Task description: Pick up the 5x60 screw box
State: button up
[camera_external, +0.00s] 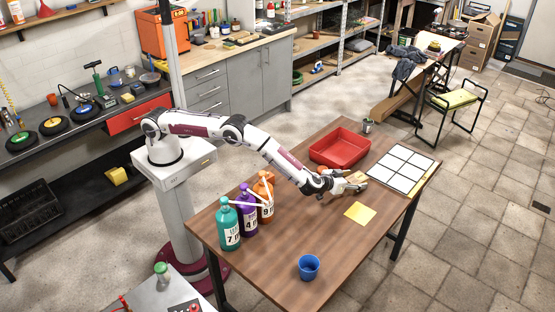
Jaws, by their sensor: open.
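My gripper (353,181) is open, low over the right half of the brown wooden table (290,235), in front of the red tray. A small tan-orange thing (357,175) shows at its fingertips. It may be the 5x60 screw box, but it is too small to read any label. I cannot tell whether the fingers touch it or are around it. The wrist and fingers hide part of this area.
A red tray (318,147) and a white-squared board (402,168) lie behind and right of my gripper. A yellow sheet (360,213) lies in front. Teal (229,228), purple (248,216) and orange (265,205) bottles stand left; a blue cup (309,267) stands near the front.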

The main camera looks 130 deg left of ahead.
jog(key=shift+x, duration=1)
jog(key=c, duration=1.5)
